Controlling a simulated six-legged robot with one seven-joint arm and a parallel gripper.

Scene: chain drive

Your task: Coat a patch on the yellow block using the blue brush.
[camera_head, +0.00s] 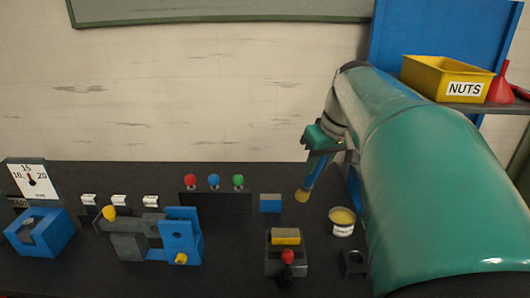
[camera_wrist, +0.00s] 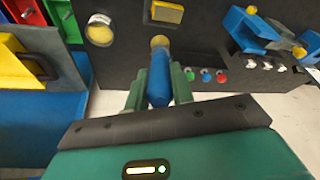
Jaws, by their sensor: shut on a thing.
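My gripper (camera_head: 321,146) is shut on the blue brush (camera_head: 309,179) and holds it above the black bench. The brush points down, slightly tilted, with its yellowish tip at the lower end. In the wrist view the brush (camera_wrist: 159,82) sits between my two green fingers (camera_wrist: 158,90). The yellow block (camera_head: 286,236) sits in a dark grey holder with a red knob, below and left of the brush tip. It also shows in the wrist view (camera_wrist: 167,12), apart from the tip. I cannot tell whether any patch on it is coated.
A round pot (camera_head: 342,216) with yellow contents stands right of the yellow block. A small blue block (camera_head: 270,204) with a grey top lies behind it. A blue and grey clamp (camera_head: 183,236) stands left. Red, blue and green knobs (camera_head: 213,181) stand at the back.

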